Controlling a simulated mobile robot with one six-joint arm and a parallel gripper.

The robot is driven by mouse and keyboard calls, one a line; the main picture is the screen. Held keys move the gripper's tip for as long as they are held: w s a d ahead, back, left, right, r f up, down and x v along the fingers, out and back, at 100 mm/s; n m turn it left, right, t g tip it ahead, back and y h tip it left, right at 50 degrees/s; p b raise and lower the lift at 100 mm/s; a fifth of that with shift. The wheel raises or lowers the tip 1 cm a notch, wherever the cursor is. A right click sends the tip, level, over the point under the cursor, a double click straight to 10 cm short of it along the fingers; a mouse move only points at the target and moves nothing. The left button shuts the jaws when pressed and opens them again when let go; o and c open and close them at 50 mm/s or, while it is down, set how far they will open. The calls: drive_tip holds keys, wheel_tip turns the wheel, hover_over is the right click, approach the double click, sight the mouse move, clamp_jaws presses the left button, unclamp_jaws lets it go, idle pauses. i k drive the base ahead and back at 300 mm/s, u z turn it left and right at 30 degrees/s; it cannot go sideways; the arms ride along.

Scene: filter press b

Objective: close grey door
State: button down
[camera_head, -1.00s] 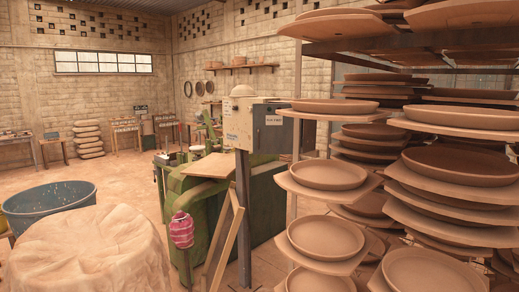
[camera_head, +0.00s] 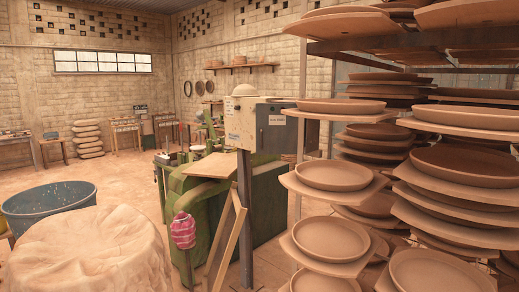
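A grey metal box (camera_head: 240,125) stands on a post in the middle of the head view. Its left face is light grey with small labels. A darker grey panel, which looks like the grey door (camera_head: 276,133), faces right of it and carries a white label and a small dark mark. I cannot tell from here whether this door is shut flush or stands ajar. A pale rounded object sits on top of the box. My gripper is not in view.
Shelves of clay dishes (camera_head: 334,176) fill the right side, close to the door. A green machine (camera_head: 205,200) with a wooden board stands below the box. A covered mound (camera_head: 90,255) and blue tub (camera_head: 48,207) are at front left. Open floor lies behind them.

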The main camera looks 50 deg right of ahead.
sight(277, 133)
drive_tip(key=u, duration=0.05)
drive_tip(key=i, duration=1)
drive_tip(key=z, duration=0.05)
